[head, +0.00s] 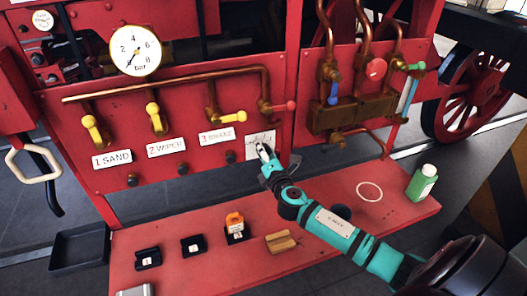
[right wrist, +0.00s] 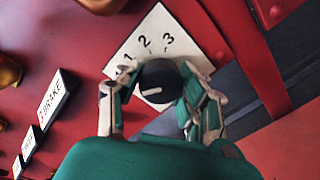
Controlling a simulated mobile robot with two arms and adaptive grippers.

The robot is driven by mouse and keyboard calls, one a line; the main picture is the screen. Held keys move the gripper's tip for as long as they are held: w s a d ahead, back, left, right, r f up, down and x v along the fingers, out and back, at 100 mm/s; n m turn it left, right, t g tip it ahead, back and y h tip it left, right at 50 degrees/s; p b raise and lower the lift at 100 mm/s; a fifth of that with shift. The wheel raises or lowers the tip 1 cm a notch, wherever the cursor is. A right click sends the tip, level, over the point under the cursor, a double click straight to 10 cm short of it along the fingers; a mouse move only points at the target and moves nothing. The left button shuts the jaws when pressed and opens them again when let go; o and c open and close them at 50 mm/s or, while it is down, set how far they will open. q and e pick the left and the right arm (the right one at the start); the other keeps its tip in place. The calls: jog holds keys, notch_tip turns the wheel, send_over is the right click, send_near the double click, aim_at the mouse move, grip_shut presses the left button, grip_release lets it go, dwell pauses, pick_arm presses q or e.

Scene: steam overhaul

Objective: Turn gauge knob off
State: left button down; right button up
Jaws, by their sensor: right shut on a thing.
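The gauge knob (right wrist: 158,80) is round and black with a white pointer line, on a white plate (right wrist: 185,43) marked 1, 2 and 3. In the right wrist view its pointer lies toward the lower left; the marking at that side is hidden by a finger. My right gripper (right wrist: 157,100) has one finger on each side of the knob and is shut on it. In the head view the gripper (head: 265,155) is at the plate (head: 261,139) and hides the knob. My left gripper is not in view.
A pressure gauge (head: 135,50) sits above copper pipes with yellow-handled valves. Labels SAND, WIPER and BRAKE (head: 217,135) run left of the plate. The red shelf (head: 330,190) below holds black blocks, an orange-topped item (head: 235,222), a wooden block (head: 281,241) and a green bottle (head: 422,182).

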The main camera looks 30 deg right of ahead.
jog(key=shift+f, duration=0.2)
jog(key=o, duration=1.2)
jog(key=shift+c, duration=0.2)
jog(key=shift+o, duration=0.2)
jog(key=shift+r, duration=0.1)
jog(key=v, duration=1.2)
jog(key=shift+s, duration=0.1)
